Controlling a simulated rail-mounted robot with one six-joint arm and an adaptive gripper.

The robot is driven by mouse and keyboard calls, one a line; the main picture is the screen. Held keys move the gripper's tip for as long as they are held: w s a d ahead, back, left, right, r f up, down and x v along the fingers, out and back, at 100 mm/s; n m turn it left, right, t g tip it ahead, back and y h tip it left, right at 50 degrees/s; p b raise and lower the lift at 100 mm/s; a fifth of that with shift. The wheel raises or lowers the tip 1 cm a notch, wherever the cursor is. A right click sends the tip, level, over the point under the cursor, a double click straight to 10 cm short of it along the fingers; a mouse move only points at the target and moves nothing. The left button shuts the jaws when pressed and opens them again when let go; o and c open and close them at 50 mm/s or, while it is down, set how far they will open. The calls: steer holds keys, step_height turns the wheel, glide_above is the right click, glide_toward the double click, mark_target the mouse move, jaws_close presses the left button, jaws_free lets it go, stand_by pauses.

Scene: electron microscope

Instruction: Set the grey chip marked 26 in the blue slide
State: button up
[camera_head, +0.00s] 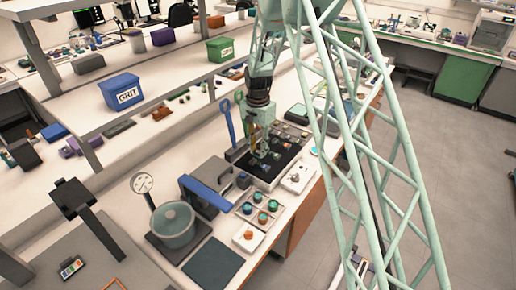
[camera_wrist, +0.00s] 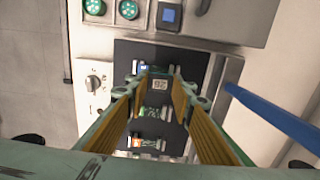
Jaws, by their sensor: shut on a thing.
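My gripper (camera_wrist: 159,78) points down over a black tray (camera_wrist: 195,62), its yellow-padded fingers shut on a small grey chip (camera_wrist: 158,85) marked 26. The chip's number faces the wrist camera. The blue slide (camera_wrist: 146,68) lies in the tray just beyond the fingertips, partly hidden by them. A green slide (camera_wrist: 154,112) lies nearer, between the fingers in the picture, and an orange-ended slide (camera_wrist: 142,144) lies nearer still. In the head view my gripper (camera_head: 257,150) is low over the tray (camera_head: 283,158); I cannot tell the chip's exact height.
The head view shows a pot (camera_head: 173,223) and coloured jars (camera_head: 261,218) nearby.

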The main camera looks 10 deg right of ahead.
mark_target(258, 163)
steer(key=shift+f+b, duration=0.9)
steer(key=shift+f, duration=1.35)
steer(key=shift+f, duration=0.4)
steer(key=o, duration=0.9)
steer(key=shift+r, duration=0.1)
steer(key=shift+r, duration=5.9)
